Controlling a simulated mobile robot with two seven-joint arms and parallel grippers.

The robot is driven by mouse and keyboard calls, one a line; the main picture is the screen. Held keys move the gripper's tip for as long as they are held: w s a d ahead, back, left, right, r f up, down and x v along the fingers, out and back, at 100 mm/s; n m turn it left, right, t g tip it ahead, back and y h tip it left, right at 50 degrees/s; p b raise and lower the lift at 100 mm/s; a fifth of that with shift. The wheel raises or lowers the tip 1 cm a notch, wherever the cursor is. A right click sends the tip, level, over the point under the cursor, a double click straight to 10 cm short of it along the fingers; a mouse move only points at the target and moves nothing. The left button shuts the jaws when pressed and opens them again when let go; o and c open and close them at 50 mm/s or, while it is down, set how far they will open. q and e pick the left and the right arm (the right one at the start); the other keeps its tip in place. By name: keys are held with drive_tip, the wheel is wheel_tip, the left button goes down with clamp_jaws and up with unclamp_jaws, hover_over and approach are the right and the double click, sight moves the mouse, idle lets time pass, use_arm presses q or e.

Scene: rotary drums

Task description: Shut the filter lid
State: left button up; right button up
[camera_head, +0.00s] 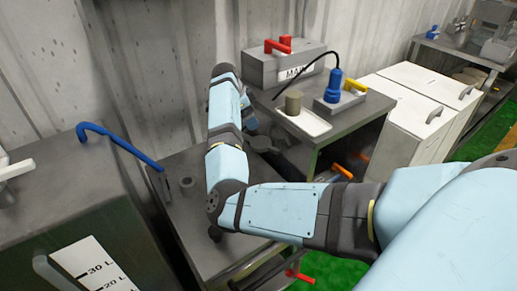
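No part can be surely told as the filter lid. A grey metal unit (180,215) with a flat top and a small round knob (187,184) stands in the middle, partly covered by my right arm. My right arm comes in from the right, bends over this unit and rises towards the wall. My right gripper (266,146) shows only as dark parts behind the arm, near the left end of the table; its fingers cannot be made out. My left gripper is not in view.
A dark tank (60,200) with a litre scale and a bent blue handle (118,143) stands at left. White cabinets (405,125) stand at right.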

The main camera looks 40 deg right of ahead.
sight(260, 142)
drive_tip(key=shift+m+g+y, duration=0.4)
drive_tip(key=shift+m, duration=0.1)
drive_tip(key=x, duration=0.4)
drive_tip(key=b+x, duration=0.1)
drive_tip(key=x, duration=0.2)
drive_tip(key=a+b+x, duration=0.1)
drive_tip(key=x, duration=0.3)
drive_tip(key=shift+w+d+f, duration=0.1)
drive_tip(key=shift+w+f, duration=0.05)
drive_tip(key=shift+f, duration=0.45)
drive_tip(key=c, duration=1.1)
